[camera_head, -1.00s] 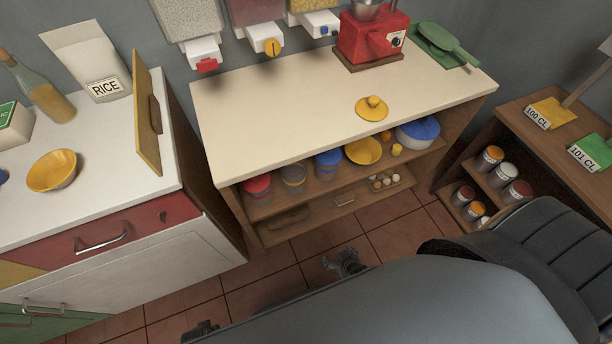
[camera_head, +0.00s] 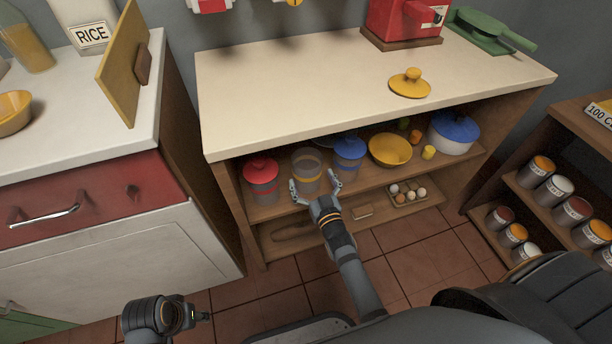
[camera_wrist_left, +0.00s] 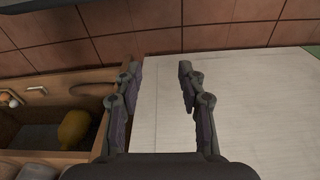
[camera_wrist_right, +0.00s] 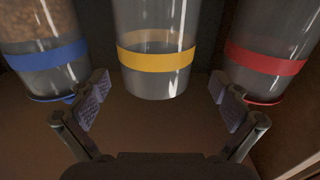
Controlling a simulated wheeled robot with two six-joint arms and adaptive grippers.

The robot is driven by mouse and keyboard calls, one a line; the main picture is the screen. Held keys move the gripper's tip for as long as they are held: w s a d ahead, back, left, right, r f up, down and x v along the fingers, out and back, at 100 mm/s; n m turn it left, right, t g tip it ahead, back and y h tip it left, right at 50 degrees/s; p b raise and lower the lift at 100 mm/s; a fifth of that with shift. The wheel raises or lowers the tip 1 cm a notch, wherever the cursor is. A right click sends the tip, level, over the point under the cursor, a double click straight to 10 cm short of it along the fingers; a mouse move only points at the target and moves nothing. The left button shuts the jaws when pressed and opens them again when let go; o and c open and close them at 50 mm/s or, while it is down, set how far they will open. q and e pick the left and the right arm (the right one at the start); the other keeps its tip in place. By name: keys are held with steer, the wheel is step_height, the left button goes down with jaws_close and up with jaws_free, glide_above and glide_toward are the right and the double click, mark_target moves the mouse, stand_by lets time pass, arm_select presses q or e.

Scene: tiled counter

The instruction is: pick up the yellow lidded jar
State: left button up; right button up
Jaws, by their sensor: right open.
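A clear jar with a yellow band (camera_head: 307,170) stands on the upper shelf under the counter, between a red-lidded jar (camera_head: 262,176) and a blue-lidded jar (camera_head: 348,155). A yellow knobbed lid (camera_head: 409,83) lies on the countertop above. My right gripper (camera_head: 315,184) is open in front of the yellow-banded jar. In the right wrist view the jar (camera_wrist_right: 155,50) is centred just beyond the open fingers (camera_wrist_right: 158,88), with nothing between them. My left gripper (camera_wrist_left: 157,72) is open and empty in the left wrist view, over a pale surface.
The shelf also holds a yellow bowl (camera_head: 390,150) and a blue-lidded pot (camera_head: 453,133). Eggs in a tray (camera_head: 408,194) sit on the lower shelf. The countertop edge (camera_head: 380,117) overhangs the jars. A white-topped cabinet (camera_head: 60,135) stands at left, and paint cans (camera_head: 537,172) fill shelves at right.

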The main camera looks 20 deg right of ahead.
mark_target(302, 154)
steer(key=shift+w, duration=0.15)
steer(key=w+b, duration=0.2)
steer(key=w, duration=0.3)
steer(key=shift+w+d+f, duration=0.1)
steer(key=shift+w+d, duration=0.05)
arm_select(q)
steer(key=shift+w+d+f+t, duration=0.15)
steer(key=shift+d+f+t, duration=0.15)
steer(key=shift+f, duration=0.2)
steer(key=shift+w+d+f+t, duration=0.1)
steer(key=shift+d+f+t, duration=0.2)
steer(key=shift+f, duration=0.2)
arm_select(e)
steer(key=c, duration=1.4)
